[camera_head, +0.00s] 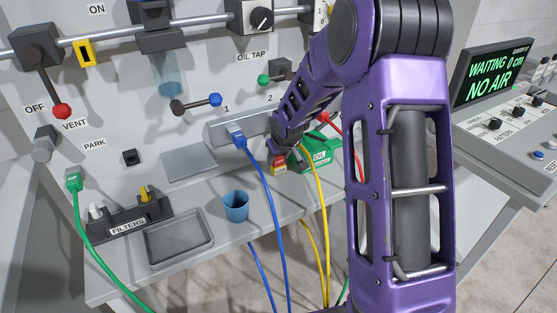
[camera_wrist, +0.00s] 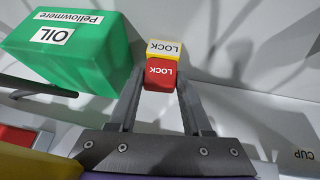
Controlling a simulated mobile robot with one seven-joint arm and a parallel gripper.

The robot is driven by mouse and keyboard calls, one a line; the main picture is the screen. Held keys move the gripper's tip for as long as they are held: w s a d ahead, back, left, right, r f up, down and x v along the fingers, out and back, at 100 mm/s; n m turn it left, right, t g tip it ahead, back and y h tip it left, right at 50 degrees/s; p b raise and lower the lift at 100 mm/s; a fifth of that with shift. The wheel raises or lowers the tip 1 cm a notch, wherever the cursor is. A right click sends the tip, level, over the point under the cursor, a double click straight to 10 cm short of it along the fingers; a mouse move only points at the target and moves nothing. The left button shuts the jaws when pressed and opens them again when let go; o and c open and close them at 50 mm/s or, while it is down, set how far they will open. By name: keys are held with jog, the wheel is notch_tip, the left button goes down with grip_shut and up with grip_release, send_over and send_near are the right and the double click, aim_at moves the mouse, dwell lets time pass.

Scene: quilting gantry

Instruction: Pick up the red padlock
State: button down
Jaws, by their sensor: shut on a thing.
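The red padlock (camera_wrist: 161,76), labelled LOCK, sits between the two fingers of my gripper (camera_wrist: 161,87) in the wrist view. My gripper is shut on it. A yellow face (camera_wrist: 164,49), also labelled LOCK, shows right against the red one; I cannot tell whether it is part of the same padlock or a separate one. In the head view the red padlock (camera_head: 279,168) shows small below my gripper (camera_head: 277,155), in front of the panel and near the green oil box. I cannot tell whether it touches the shelf.
The green oil box (camera_wrist: 70,55) stands close beside my gripper; it also shows in the head view (camera_head: 318,157). Blue (camera_head: 262,180) and yellow (camera_head: 321,205) hoses hang close by. A blue cup (camera_head: 236,207) and a grey tray (camera_head: 180,261) are to the left.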

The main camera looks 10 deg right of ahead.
jog(key=shift+d+r, duration=0.1)
jog(key=shift+r, duration=0.05)
jog(key=shift+w+r, duration=0.1)
jog(key=shift+r, duration=0.2)
jog(key=s+r+p, duration=0.1)
jog(key=s+r, duration=0.2)
jog(key=s, duration=1.5)
jog(key=shift+p, duration=0.4)
jog(key=shift+s+f, duration=0.1)
